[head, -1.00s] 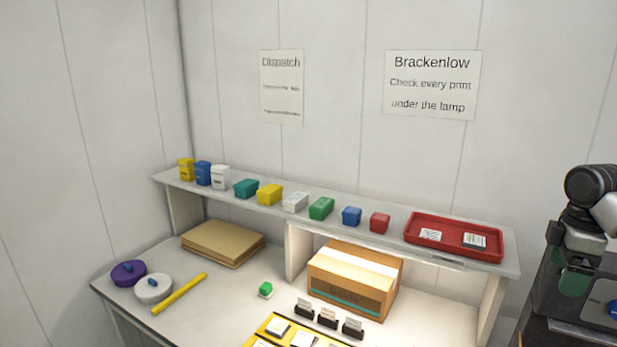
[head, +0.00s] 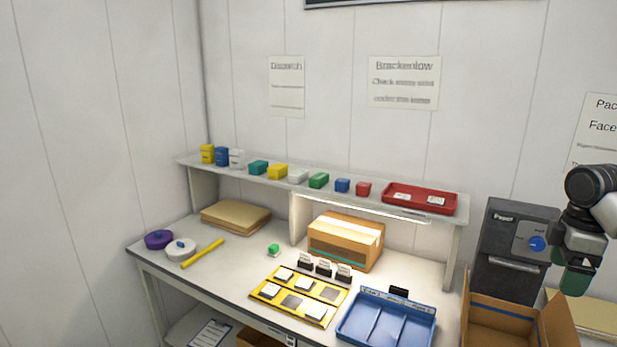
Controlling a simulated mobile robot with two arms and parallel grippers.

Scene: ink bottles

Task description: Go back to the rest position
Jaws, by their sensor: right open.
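My right gripper (head: 574,276) is at the right edge of the head view, pointing down, in front of a dark grey machine and beside an open cardboard box. It is open, and I see nothing held in it. Its arm comes in from the right edge. My left gripper is not in the head view.
A bench holds a yellow board (head: 327,292) with white squares, a blue divided tray (head: 345,330) and a closed carton (head: 338,247). A shelf bears several ink tubs and a red tray (head: 387,201). The open cardboard box (head: 494,315) stands right of the bench, below the dark machine (head: 497,243).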

